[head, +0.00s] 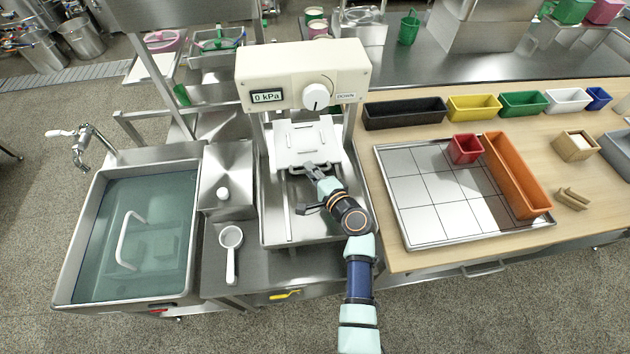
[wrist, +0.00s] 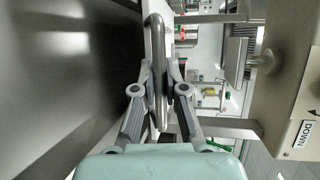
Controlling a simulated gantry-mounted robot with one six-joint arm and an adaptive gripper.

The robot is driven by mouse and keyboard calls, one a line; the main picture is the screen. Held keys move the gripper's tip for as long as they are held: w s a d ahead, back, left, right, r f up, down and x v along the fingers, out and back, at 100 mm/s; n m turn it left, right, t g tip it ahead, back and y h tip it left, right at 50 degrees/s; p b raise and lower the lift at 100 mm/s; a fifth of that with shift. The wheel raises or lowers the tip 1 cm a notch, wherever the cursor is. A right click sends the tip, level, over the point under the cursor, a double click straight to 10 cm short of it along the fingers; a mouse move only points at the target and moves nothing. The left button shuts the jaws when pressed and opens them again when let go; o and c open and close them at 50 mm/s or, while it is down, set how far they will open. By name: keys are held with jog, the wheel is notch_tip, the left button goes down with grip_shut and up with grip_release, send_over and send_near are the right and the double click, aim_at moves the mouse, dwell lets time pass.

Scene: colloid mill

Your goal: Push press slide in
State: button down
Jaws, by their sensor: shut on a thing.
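The press (head: 303,75) is a cream unit with a "0 kPa" display, a white dial and a "DOWN" label. Its slide (head: 300,135) is a pale plate below the head, with its front part showing and its rear under the head. My gripper (head: 312,170) is at the slide's front edge, shut on the slide's handle. In the wrist view the handle (wrist: 155,35) is a rounded metal bar held between my two grey fingers (wrist: 162,75). The press body also shows at the right in the wrist view (wrist: 285,95).
To the right, a steel tray (head: 405,190) bears a red box (head: 465,149) and an orange bin (head: 515,175). Coloured bins line the table's back.

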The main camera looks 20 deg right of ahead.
jog(key=shift+f, duration=0.2)
jog(key=c, duration=1.5)
grip_release()
jog(key=shift+w+r, duration=0.1)
jog(key=shift+w, duration=0.15)
jog(key=shift+s, duration=0.2)
jog(key=v, duration=1.1)
jog(key=shift+s+d+r, duration=0.15)
jog(key=shift+s+d, duration=0.05)
jog(key=shift+s, duration=0.15)
